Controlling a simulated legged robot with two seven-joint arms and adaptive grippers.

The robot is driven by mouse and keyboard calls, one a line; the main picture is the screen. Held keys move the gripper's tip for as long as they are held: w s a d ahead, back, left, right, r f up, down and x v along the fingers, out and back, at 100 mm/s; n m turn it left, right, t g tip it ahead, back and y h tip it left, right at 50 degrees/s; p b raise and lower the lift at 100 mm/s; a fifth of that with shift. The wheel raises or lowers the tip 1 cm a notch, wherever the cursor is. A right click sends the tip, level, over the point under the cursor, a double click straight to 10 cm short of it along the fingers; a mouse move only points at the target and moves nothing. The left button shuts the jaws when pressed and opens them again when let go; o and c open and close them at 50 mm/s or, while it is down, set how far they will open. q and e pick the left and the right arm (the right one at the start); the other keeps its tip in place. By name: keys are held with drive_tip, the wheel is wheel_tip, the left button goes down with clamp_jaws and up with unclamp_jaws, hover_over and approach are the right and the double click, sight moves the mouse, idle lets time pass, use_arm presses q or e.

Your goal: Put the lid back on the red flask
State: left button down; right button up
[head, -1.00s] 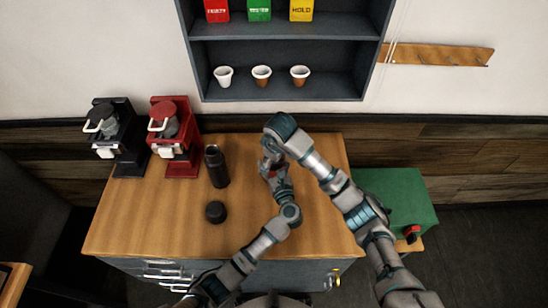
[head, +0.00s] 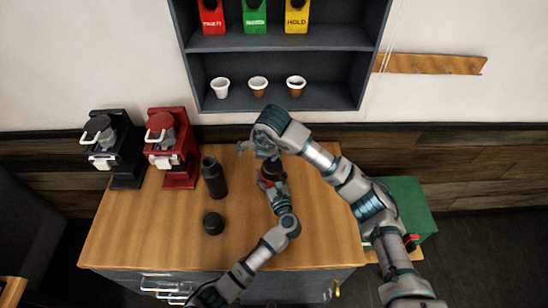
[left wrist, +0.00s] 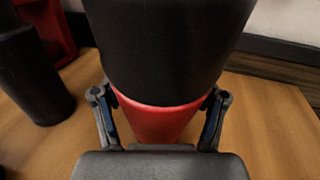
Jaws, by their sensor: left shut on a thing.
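The red flask (left wrist: 155,122) stands upright on the table, shut in my left gripper (left wrist: 160,112). In the head view my left gripper (head: 268,183) is around its red body. A black lid (left wrist: 168,45) sits on top of the flask and also shows in the head view (head: 270,168). I cannot tell whether it is fully seated. My right gripper (head: 257,149) is just above and behind the lid, with its fingers apart and apparently empty.
A black flask (head: 214,178) stands to the left, with a loose black lid (head: 213,223) in front of it. Red (head: 172,148) and black (head: 113,150) brewers stand at the left. A shelf (head: 278,95) with cups is behind. The table front is clear.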

drive_tip(key=n, duration=0.6)
drive_tip(key=d+n, duration=0.1)
drive_tip(key=n, duration=0.2)
drive_tip(key=shift+s+r+h, duration=0.15)
drive_tip(key=shift+s+h, duration=0.1)
drive_tip(key=shift+h, duration=0.05)
drive_tip(key=n, duration=0.5)
drive_tip(key=shift+s+d, duration=0.2)
drive_tip(key=shift+d, duration=0.15)
drive_tip(key=n, duration=0.3)
drive_tip(key=shift+s+d, duration=0.1)
drive_tip(key=shift+d, duration=0.15)
drive_tip(key=n, duration=0.5)
drive_tip(key=shift+s+d+h, duration=0.15)
drive_tip(key=shift+d+h, duration=0.15)
drive_tip(key=shift+d, duration=0.1)
drive_tip(key=n, duration=0.3)
drive_tip(key=shift+s+d, duration=0.15)
drive_tip(key=shift+d, duration=0.1)
drive_tip(key=n, duration=0.4)
drive_tip(key=shift+s+d+g, duration=0.15)
drive_tip(key=shift+d+g, duration=0.15)
drive_tip(key=shift+d, duration=0.05)
drive_tip(key=n, duration=0.3)
drive_tip(key=shift+s+d+h, duration=0.1)
drive_tip(key=shift+d+h, duration=0.2)
